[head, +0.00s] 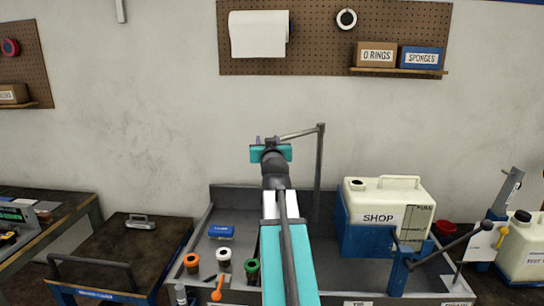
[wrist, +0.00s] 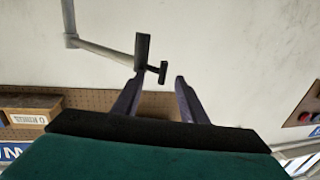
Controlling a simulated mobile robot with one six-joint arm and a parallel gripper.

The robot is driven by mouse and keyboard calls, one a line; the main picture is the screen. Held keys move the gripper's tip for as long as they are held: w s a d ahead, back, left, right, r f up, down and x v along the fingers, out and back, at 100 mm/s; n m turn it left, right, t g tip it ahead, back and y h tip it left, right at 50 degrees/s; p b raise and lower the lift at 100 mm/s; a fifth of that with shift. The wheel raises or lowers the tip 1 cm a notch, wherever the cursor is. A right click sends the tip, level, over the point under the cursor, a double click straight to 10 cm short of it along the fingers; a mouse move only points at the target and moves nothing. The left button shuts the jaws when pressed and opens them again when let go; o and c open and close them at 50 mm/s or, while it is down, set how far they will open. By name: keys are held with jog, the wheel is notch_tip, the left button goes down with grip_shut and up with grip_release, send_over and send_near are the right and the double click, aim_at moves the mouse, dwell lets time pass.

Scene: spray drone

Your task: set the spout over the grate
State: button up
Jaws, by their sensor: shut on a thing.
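The spout is a grey pipe (head: 300,132) reaching left from the top of an upright post (head: 319,175) at the back of the basin. In the wrist view the pipe (wrist: 105,50) ends in a dark upright piece (wrist: 142,50) with a small black T-shaped handle (wrist: 157,72). My gripper (head: 270,143) is raised at the pipe's left end. In the wrist view its purple fingers (wrist: 159,80) stand on either side of the handle and are shut on it. I cannot make out the grate; my arm covers part of the basin.
A SHOP jug (head: 385,190) stands in a blue holder right of the post. A dark cart (head: 125,250) stands left. The wall behind carries a pegboard (head: 340,30).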

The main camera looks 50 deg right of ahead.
jog(key=b+v, duration=1.2)
jog(key=v, duration=0.1)
jog(key=shift+s+a, duration=0.25)
dwell(0.6)
jog(key=shift+s, duration=0.15)
dwell(0.5)
